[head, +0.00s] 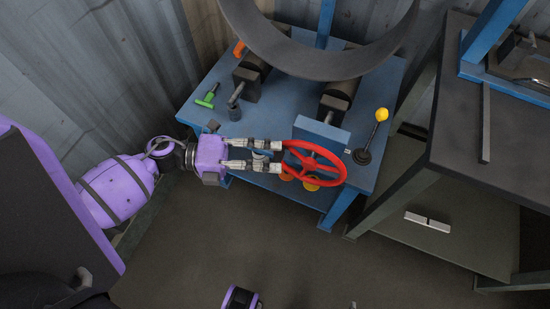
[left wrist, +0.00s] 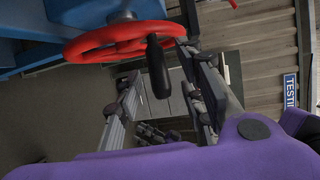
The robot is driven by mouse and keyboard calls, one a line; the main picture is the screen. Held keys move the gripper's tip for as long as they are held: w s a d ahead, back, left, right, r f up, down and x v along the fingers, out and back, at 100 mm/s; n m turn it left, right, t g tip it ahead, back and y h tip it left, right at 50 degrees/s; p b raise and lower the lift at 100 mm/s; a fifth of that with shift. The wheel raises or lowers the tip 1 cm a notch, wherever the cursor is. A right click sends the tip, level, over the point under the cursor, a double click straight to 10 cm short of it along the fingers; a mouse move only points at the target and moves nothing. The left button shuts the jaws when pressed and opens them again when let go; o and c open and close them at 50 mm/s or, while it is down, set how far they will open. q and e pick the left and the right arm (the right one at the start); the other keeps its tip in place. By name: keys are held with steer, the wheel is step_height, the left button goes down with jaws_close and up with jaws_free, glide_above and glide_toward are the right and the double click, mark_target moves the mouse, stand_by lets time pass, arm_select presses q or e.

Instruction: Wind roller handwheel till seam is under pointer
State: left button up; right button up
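The red handwheel (head: 314,163) sits at the front of the blue roller stand. A large dark grey pipe ring (head: 320,68) rests on black rollers (head: 341,92) above. No seam or pointer can be made out. My left gripper (head: 280,154) is level with the wheel's left rim, its two fingers apart. In the left wrist view, the wheel (left wrist: 88,42) is beyond the fingers, and its black handle (left wrist: 157,68) points in between them. The fingers (left wrist: 160,85) show gaps to the handle. My right gripper is not clearly in view.
A yellow-knobbed lever (head: 382,114) stands right of the wheel. A green-handled part (head: 207,97) and a grey upright fitting (head: 236,98) are on the blue stand (head: 193,113). A dark table (head: 500,150) stands to the right.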

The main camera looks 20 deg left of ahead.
arm_select(q)
steer(key=shift+x, duration=1)
steer(key=shift+a, duration=0.1)
steer(key=shift+c, duration=0.5)
jaws_close()
